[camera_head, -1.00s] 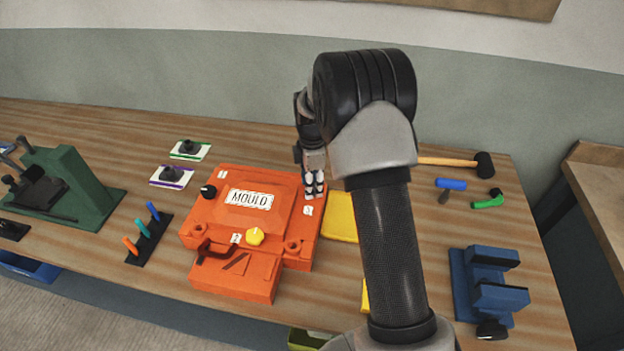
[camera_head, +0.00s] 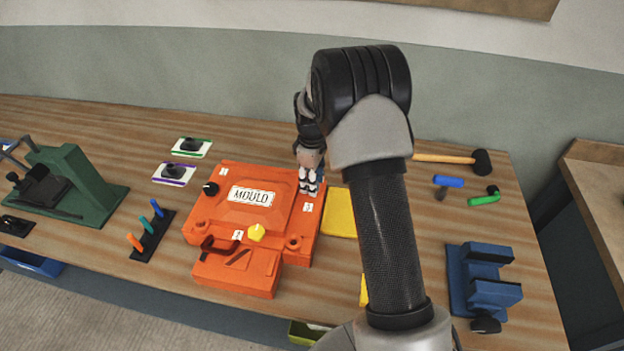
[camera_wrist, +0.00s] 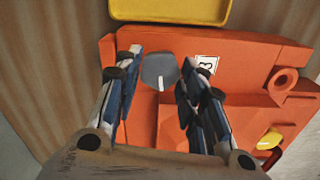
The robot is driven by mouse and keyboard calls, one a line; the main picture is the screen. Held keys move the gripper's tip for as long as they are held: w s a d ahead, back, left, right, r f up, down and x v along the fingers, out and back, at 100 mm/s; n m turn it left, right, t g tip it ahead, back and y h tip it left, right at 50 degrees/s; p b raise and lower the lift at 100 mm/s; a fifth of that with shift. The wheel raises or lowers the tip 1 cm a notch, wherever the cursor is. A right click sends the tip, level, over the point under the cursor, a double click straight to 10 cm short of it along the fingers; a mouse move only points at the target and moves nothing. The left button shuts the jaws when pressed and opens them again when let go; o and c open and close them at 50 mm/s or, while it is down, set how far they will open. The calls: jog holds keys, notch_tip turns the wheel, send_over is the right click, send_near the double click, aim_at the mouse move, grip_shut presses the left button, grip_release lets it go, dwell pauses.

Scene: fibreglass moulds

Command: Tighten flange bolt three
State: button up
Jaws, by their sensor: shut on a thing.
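The orange mould (camera_head: 215,228) sits on the bench with a label plate (camera_head: 251,196) on its lid. My gripper (camera_head: 308,184) points down at its back right corner, by a small white number label (camera_head: 308,207). In the wrist view my gripper (camera_wrist: 157,86) is shut on a grey bolt head (camera_wrist: 159,72) with a white line on it, beside the label reading 3 (camera_wrist: 206,64). In the head view my fingers hide this bolt. A black knob (camera_head: 210,188) is at the back left corner and a yellow knob (camera_head: 257,232) at the front.
A yellow tray (camera_head: 339,213) lies close right of the mould and a blue vise (camera_head: 482,280) stands farther right. A mallet (camera_head: 480,162) lies at the back right. A rack of coloured pegs (camera_head: 150,237) and a green press (camera_head: 75,182) are to the left.

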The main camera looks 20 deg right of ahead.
dwell(0.3)
jog(key=o, duration=1)
jog(key=shift+o, duration=0.2)
notch_tip(320, 180, up, 12)
jog(key=shift+r, duration=0.1)
